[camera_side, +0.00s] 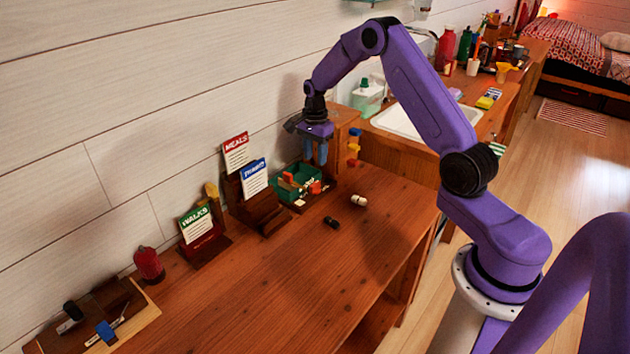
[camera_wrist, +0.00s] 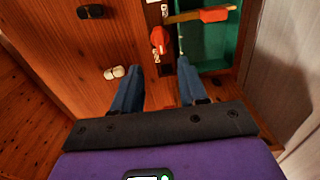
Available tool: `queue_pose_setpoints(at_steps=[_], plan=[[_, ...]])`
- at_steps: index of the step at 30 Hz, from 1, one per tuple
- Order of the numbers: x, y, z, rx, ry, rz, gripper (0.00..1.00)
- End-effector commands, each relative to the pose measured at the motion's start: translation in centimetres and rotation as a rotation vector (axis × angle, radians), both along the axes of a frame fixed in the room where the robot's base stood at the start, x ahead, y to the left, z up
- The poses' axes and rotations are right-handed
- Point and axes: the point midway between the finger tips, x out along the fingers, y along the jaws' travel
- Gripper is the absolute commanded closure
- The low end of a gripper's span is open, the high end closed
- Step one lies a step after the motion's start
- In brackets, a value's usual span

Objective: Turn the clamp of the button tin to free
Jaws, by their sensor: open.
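The button tin is a green open box (camera_side: 287,195) near the wall in the side view; its green inside (camera_wrist: 222,52) shows at the upper right of the wrist view. A red-orange clamp knob (camera_wrist: 158,38) sits on a dark strip along the tin's side, between small white labels too blurred to read; it also shows in the side view (camera_side: 315,188). A yellow bar with an orange end (camera_wrist: 215,14) lies across the tin. My gripper (camera_side: 316,152) points down above the tin's right end. Its blue fingers (camera_wrist: 158,76) are apart and empty, with the knob ahead of the gap.
A black piece (camera_side: 331,222) and a cream piece (camera_side: 359,200) lie on the wooden table (camera_side: 260,285). Card holders (camera_side: 245,190) stand left of the tin, and a wooden block (camera_side: 346,130) with coloured knobs stands behind it. The table's front is clear.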

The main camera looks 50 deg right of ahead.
Motion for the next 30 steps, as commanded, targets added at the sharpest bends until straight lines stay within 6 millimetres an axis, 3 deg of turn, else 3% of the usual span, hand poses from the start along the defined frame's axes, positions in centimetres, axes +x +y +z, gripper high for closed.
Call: queue_pose_setpoints(at_steps=[9,15,29,30], plan=[[-0.1,0.1,-6.0,0.001,0.003,0.002,0.57],[0.0,0.1,-8.6,0.000,0.002,0.003,0.57],[0.0,0.0,-9.7,0.000,-0.001,0.002,0.57],[0.0,0.0,-9.7,0.000,0.000,0.002,0.64]])
